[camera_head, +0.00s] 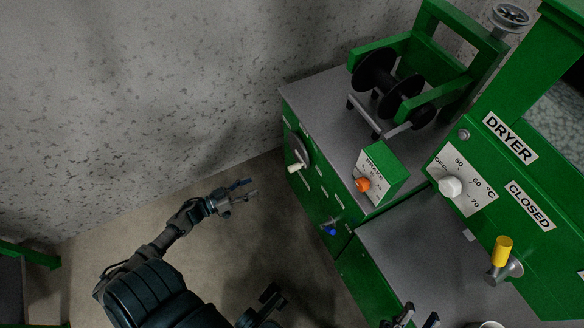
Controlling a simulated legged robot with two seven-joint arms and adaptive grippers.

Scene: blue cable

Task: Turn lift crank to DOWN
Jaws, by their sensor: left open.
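A round grey crank disc (301,147) with a pale handle (295,168) is on the front of the green cabinet, at its left end. It looks like the lift crank; its label is too small to read. The handle sits at the disc's lower side. My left gripper (252,189) is open and empty, left of and below the handle in the picture, apart from it. My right gripper (420,316) shows only its fingertips at the bottom edge. They are spread apart with nothing seen between them.
A blue handle (328,228) sticks out lower on the cabinet front. On top stand a box with an orange knob (362,184) and a black spool (375,72). The dryer (545,170), with a white dial and yellow handle (503,250), is at right. Floor left of the cabinet is clear.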

